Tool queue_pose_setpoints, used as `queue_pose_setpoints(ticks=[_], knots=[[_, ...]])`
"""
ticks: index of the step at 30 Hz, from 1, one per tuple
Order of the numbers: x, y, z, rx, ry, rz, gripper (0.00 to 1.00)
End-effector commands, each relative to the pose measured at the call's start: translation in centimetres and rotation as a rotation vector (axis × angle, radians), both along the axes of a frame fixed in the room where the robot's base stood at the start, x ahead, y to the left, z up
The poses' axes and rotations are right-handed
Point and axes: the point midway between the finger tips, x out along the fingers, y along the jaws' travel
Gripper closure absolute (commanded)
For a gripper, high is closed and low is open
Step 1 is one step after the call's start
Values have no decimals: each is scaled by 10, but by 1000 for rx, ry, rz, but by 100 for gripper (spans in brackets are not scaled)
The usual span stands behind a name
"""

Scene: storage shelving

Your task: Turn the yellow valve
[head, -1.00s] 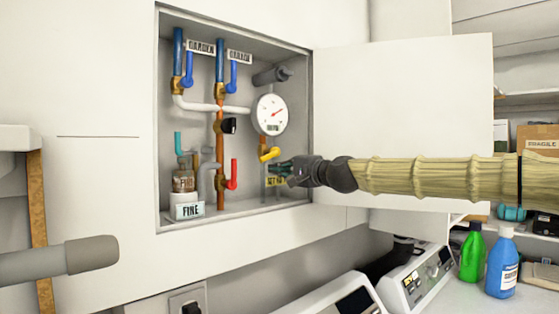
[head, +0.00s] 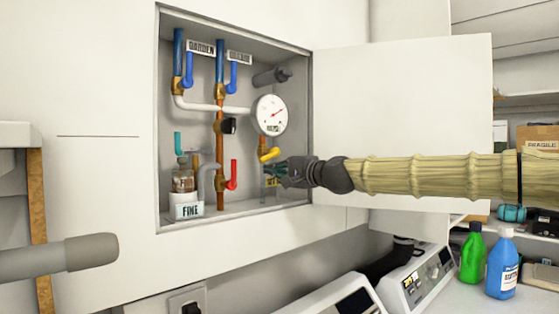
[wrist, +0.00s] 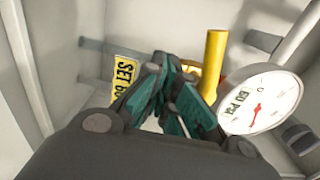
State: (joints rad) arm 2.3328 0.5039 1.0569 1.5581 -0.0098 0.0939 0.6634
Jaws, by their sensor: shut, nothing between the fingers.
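The yellow valve (head: 269,154) is a small lever below the round gauge, inside the open wall cabinet. In the wrist view its yellow handle (wrist: 215,62) stands just beyond my fingertips, to their right. My gripper (head: 268,169) reaches in from the right, its tips just below the lever in the head view. In the wrist view my gripper (wrist: 172,62) has its teal fingers drawn together at the tips with nothing held. I cannot tell whether a finger touches the handle. The fingers partly hide the valve's base.
The gauge (head: 270,114) sits right above the valve, and a yellow "SET" label (wrist: 125,75) lies beside my fingers. A red valve (head: 233,175) and blue valves (head: 187,70) are on pipes to the left. The open cabinet door (head: 410,110) stands behind my arm.

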Motion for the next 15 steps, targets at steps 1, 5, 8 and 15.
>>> queue_pose_setpoints(ticks=[1, 5, 8, 15], knots=[[-1, 1, 0, -1, -1, 0, 100], [-4, 4, 0, -1, -1, 0, 100], [-5, 5, 0, -1, -1, -1, 100], [-5, 5, 0, 0, 0, -1, 100]])
